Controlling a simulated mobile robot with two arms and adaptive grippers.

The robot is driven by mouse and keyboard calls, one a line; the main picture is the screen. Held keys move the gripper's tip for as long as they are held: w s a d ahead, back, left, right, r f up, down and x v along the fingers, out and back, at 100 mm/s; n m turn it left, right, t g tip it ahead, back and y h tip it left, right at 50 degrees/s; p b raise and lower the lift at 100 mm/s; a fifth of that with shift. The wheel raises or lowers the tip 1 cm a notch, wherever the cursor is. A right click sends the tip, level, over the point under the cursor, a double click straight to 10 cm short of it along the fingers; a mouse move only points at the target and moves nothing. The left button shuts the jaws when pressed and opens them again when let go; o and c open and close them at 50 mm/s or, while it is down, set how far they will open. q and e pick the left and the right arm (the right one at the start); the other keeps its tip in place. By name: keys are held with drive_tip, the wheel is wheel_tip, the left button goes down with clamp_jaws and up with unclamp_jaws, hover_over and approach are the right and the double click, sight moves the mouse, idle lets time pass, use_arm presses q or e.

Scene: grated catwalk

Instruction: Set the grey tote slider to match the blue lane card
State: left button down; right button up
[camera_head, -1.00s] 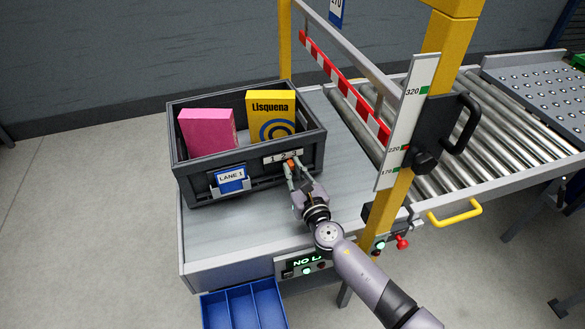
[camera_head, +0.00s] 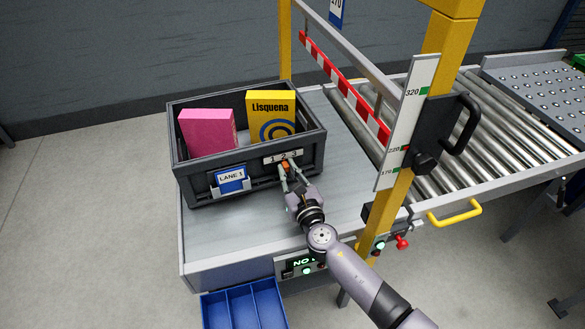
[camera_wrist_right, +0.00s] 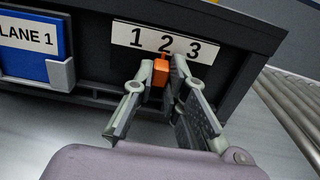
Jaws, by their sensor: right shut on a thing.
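The grey tote (camera_head: 300,150) stands on the metal deck. Its front wall carries a white strip marked 1 2 3 (camera_wrist_right: 165,43) and a blue card reading LANE 1 (camera_head: 231,178) in a holder, left of the strip. The orange slider (camera_wrist_right: 160,76) sits just below the strip, around the 2 or between 2 and 3; the fingers partly hide it. My right gripper (camera_head: 287,168) is shut on the slider at the tote's front wall; its fingers also show in the right wrist view (camera_wrist_right: 165,75). My left gripper is not in view.
A pink box (camera_head: 207,132) and a yellow Lisquena box (camera_head: 271,116) stand inside the tote. A yellow post (camera_head: 390,203) with a height scale and a red-white bar (camera_head: 345,85) rise to the right, before a roller conveyor (camera_head: 480,110). A blue divided bin (camera_head: 243,306) lies below the deck's front.

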drive_tip(key=shift+s+a+f, duration=0.1)
drive_tip(key=shift+s+a, duration=0.2)
drive_tip(key=shift+a, duration=0.4)
drive_tip(key=shift+s+a, duration=0.3)
drive_tip(key=shift+a, duration=0.35)
idle(0.5)
drive_tip(key=o, duration=0.6)
drive_tip(key=shift+p+v, duration=0.5)
drive_tip(key=shift+v, duration=0.7)
drive_tip(key=shift+p+v, duration=0.5)
drive_tip(key=shift+v, duration=1.75)
drive_tip(key=shift+s, duration=0.1)
